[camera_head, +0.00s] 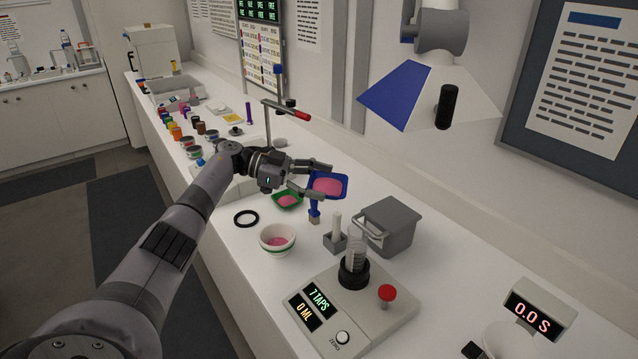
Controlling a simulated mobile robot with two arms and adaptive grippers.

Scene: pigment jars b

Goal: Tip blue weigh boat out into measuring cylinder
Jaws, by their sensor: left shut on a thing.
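The blue weigh boat (345,184) holds pink powder (327,187) and is in my left gripper (322,181), whose fingers are shut on its left part. The boat is raised above the bench, and I cannot tell exactly how far it tilts. The measuring cylinder (356,248) is clear and stands upright in a black holder on the tapping device (333,290), below and right of the boat. The boat is apart from it. The device's displays read 7 TAPS and 0 ML. My right gripper is not in view.
A green weigh boat (277,204) with pink powder and a bowl (277,251) with pink powder stand near the arm.

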